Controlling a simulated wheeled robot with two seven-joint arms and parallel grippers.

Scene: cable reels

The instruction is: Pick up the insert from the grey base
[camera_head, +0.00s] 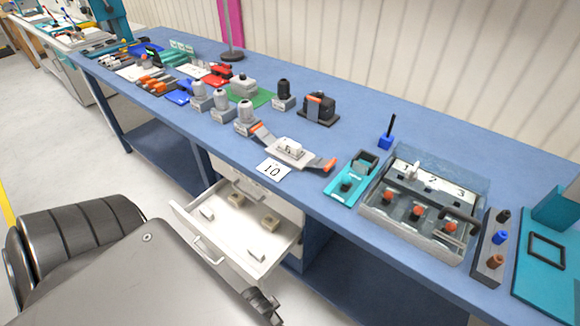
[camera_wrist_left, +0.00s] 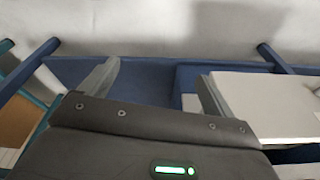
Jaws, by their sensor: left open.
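A pale grey base (camera_head: 281,157) with orange-ended arms lies on the blue bench, behind a card marked 10. A small whitish block (camera_head: 293,148) sits on it and looks like the insert; details are too small to tell. My left gripper (camera_head: 262,303) is low at the bottom of the head view, in front of the open drawer and well away from the base. In the left wrist view its two fingers (camera_wrist_left: 160,82) are spread with nothing between them. The insert does not show in that view. My right gripper is not in view.
An open white drawer (camera_head: 238,232) with several small blocks juts out below the bench. A teal fixture (camera_head: 345,186) and a clear-covered box (camera_head: 420,205) stand right of the base. A black block with an orange strap (camera_head: 320,108) stands behind it. The back right bench has free room.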

